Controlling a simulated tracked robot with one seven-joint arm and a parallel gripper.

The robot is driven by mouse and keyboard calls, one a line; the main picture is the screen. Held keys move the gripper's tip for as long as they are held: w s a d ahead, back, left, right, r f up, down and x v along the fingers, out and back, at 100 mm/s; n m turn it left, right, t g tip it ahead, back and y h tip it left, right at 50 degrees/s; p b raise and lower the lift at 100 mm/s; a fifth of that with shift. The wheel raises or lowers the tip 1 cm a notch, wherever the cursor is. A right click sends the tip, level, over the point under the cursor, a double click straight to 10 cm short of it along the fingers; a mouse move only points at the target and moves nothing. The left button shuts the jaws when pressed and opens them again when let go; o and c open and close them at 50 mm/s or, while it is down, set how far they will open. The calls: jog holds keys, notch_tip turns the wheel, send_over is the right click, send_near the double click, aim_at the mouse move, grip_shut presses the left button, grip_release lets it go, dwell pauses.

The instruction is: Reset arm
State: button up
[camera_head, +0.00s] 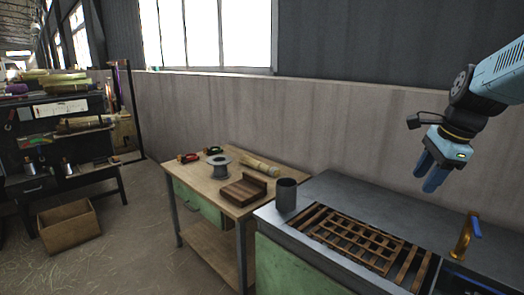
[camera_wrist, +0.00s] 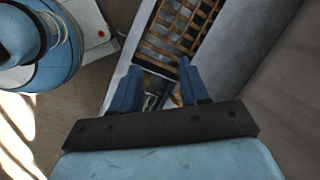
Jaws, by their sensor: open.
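My gripper (camera_head: 428,180) hangs in the air at the upper right of the head view, above the grey counter (camera_head: 345,187) and its wooden slatted rack (camera_head: 355,240). Its two blue fingers point down. In the wrist view the gripper (camera_wrist: 156,88) shows its fingers apart with nothing between them. Below them the slatted rack (camera_wrist: 180,25) lies in the counter. My arm is raised and bent near the grey wall.
A wooden table (camera_head: 200,180) to the left holds a grey spool (camera_head: 219,170), a wooden block (camera_head: 243,190) and a straw bundle (camera_head: 260,165). A wooden crate (camera_head: 69,226) sits on the floor.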

jog(key=s+a+n+t, duration=0.1)
jog(key=s+a+n, duration=0.4)
jog(key=a+n, duration=0.2)
jog(key=s+a+n+t+h, duration=0.1)
jog(key=s+a+n, duration=0.4)
jog(key=a+n, duration=0.3)
jog(key=shift+s+a+n+t, duration=0.15)
jog(key=shift+s+n+t, duration=0.15)
jog(key=shift+n, duration=1.9)
